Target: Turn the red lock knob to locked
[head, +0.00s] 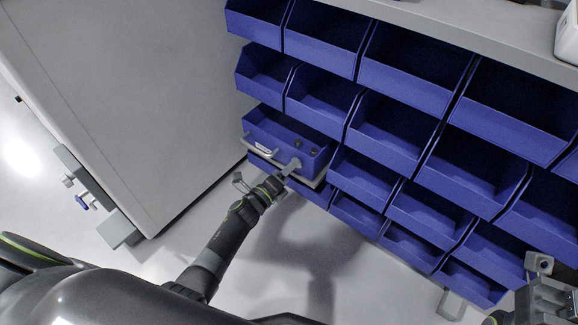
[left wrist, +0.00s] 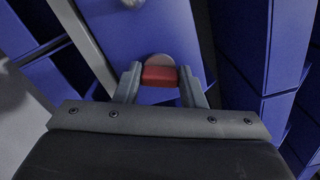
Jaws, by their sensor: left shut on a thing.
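The red lock knob (left wrist: 159,76) shows in the left wrist view as a red bar in front of a pale round disc on a blue panel. The bar lies across that picture. My left gripper (left wrist: 160,86) has one finger on each side of the bar and is shut on it. In the head view my left gripper (head: 291,166) is at the front of a blue drawer unit (head: 276,130), and its fingers hide the knob. Part of my right gripper (head: 545,290) shows at the bottom right corner, away from the unit; its jaws are not clear.
Rows of blue bins (head: 395,125) fill the rack above and right of the unit. A silver handle (head: 262,147) and dark round knobs (head: 313,150) are on the unit. A large grey cabinet (head: 130,90) stands at the left. The floor between is clear.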

